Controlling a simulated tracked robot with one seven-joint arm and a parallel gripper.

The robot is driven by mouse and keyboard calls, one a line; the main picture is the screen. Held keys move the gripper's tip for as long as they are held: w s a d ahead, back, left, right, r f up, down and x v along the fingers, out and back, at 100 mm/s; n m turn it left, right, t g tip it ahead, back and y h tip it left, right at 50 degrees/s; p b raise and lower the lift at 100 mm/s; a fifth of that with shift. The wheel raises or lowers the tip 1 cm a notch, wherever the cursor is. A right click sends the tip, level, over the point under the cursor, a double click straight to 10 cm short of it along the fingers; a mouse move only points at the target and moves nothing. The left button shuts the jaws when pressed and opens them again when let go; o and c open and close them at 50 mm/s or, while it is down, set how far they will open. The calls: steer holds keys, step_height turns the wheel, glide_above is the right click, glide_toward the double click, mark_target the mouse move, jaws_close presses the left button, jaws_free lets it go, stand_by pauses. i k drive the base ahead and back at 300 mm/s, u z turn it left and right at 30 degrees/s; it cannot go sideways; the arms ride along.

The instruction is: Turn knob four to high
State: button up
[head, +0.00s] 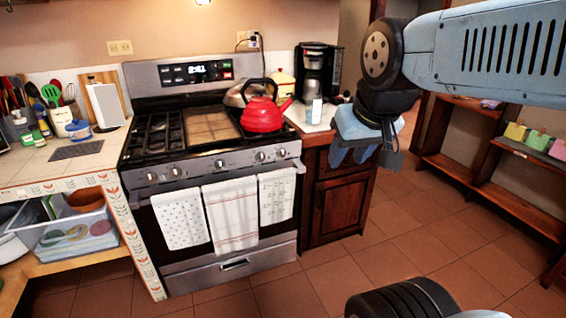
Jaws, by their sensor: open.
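The stove (215,200) has a row of several knobs along its front panel. The fourth knob from the left (260,156) is a small round silver knob on the right half of the panel, just below the red kettle. Its pointer position is too small to read. My gripper (362,158) points down with its blue fingers spread open. It is empty, to the right of the stove, in front of the counter cabinet and apart from the knobs.
A red kettle (263,114) sits on the right of the cooktop. Towels (231,215) hang on the oven handle below the knobs. A coffee maker (318,72) stands on the right counter. The tiled floor (330,270) before the stove is clear.

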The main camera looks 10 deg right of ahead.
mark_target(281, 153)
steer(key=u, duration=0.5)
steer(key=k, duration=0.1)
steer(key=u, duration=0.25)
steer(key=i, duration=1)
steer(key=z, duration=0.05)
